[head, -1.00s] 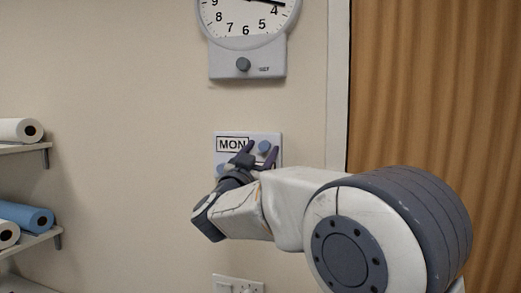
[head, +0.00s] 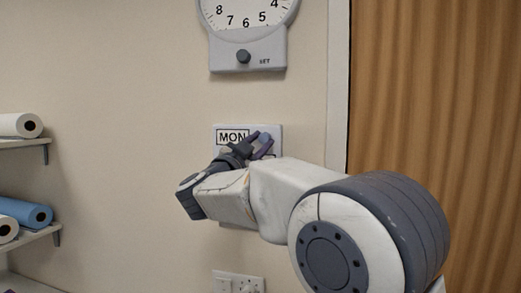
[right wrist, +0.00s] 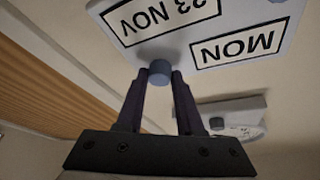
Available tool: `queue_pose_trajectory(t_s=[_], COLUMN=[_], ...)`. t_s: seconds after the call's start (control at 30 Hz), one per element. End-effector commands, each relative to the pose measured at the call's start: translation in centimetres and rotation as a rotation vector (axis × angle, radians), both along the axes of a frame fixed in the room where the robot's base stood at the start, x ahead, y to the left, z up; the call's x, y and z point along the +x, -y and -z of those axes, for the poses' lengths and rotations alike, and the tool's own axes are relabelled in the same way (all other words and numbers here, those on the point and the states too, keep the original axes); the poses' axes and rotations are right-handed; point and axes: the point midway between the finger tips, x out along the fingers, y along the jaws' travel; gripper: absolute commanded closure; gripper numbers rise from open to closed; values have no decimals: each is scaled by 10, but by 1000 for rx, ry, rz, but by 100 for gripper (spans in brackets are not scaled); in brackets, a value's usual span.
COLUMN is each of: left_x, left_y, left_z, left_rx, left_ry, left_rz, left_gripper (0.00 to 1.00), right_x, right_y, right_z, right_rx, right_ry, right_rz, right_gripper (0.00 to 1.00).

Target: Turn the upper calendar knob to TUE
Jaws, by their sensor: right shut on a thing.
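The white calendar plate (head: 276,129) is on the wall, and its upper window reads MON. In the right wrist view the plate (right wrist: 290,22) appears upside down, with the MON window and a second window reading 23 NOV. The upper knob (right wrist: 160,72), round and blue-grey, is beside MON; it also shows in the head view (head: 265,138). My right gripper (right wrist: 160,76) is shut on this knob, one finger on each side. In the head view the right gripper (head: 260,146) and arm hide most of the lower plate. My left gripper is not in view.
A wall clock (head: 247,15) with a dark knob (head: 243,56) marked SET hangs above the calendar. Light switches (head: 238,283) are below. Shelves with paper rolls (head: 22,125) stand at the left. A wooden panel (head: 430,90) is at the right.

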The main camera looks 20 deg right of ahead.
Motion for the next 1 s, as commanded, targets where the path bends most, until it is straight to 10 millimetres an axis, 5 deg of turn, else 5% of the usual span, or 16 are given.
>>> queue_pose_trajectory(t_s=[0.5, 1.0], left_x=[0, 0], left_y=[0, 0], left_z=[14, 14], left_rx=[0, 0], left_ry=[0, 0], left_rz=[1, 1], left_gripper=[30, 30], right_x=[1, 1], right_y=[-2, -2], right_z=[-2, -3], right_rx=[272, 321], right_ry=[185, 217], right_rz=[0, 0], right_gripper=[100, 100])
